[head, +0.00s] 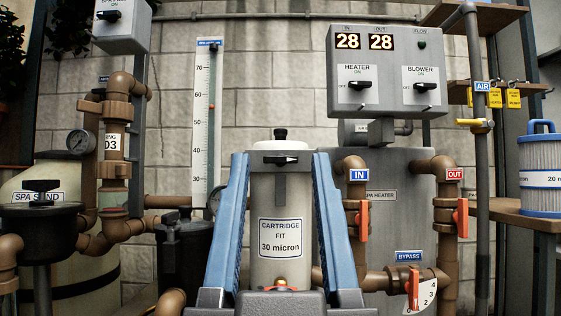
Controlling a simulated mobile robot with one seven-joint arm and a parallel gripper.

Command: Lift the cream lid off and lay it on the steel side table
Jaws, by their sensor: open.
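The cream cartridge housing (281,195) stands upright in the middle, labelled "CARTRIDGE FIT 30 micron". Its pale cream lid (263,146) is on top, with a small black knob (280,134). A black handle or latch (281,160) shows across the front just below the knob. My gripper (280,157) is open, its blue fingers to the left and right of the housing in the picture. I see no clear contact with the housing; the depth between them is hard to judge. Its base hides the housing's foot. I cannot see a steel side table.
Brown pipes with orange valve handles (363,221) stand close on the right, below a grey heater control box (385,70). A black-lidded sand filter (40,222) and pipes crowd the left. A wooden shelf (500,212) at right holds a blue-and-white filter cartridge (541,160).

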